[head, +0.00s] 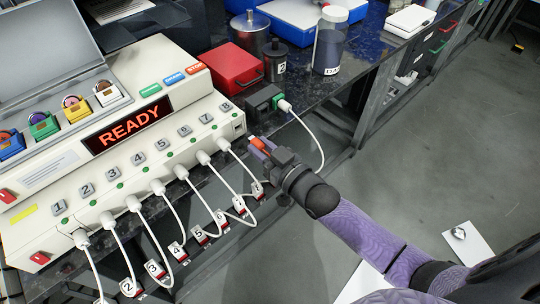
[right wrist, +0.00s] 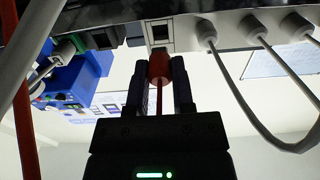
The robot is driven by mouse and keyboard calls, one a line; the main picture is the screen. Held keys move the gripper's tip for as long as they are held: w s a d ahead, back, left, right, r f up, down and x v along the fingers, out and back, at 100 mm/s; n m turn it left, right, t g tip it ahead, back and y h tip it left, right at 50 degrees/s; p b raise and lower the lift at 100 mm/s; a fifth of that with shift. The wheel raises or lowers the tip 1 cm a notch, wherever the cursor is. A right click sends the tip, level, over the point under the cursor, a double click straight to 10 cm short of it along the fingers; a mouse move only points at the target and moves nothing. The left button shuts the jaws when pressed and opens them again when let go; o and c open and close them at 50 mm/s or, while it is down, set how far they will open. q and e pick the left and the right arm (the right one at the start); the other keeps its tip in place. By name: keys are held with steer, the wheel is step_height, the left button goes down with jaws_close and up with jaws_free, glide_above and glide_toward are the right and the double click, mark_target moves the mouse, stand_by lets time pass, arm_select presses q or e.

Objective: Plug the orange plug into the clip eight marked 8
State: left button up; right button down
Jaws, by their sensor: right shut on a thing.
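The orange plug (head: 257,144) is held in my right gripper (head: 264,148), in front of the right end of the cream machine. In the right wrist view the plug (right wrist: 160,68) sits between the two dark fingers, its tip facing a square socket (right wrist: 159,33). In the head view this empty socket (head: 238,126) lies below the grey tile marked 8 (head: 225,107). The plug looks a short way outside the socket; the exact gap is hard to tell. My left gripper is not in view.
White plugs (head: 203,157) fill the other sockets to the left, with cables and numbered tags (head: 178,251) hanging below. A black box with a green connector (head: 278,103) and white cable stands right of the socket. A red box (head: 232,68) stands behind. The display reads READY.

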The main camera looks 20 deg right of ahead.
steer(key=shift+b+x, duration=0.3)
steer(key=shift+x, duration=0.6)
steer(key=shift+w+f, duration=0.1)
steer(key=shift+w, duration=0.1)
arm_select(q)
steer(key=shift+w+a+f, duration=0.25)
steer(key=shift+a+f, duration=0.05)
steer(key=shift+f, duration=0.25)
arm_select(e)
steer(key=shift+w+a, duration=0.15)
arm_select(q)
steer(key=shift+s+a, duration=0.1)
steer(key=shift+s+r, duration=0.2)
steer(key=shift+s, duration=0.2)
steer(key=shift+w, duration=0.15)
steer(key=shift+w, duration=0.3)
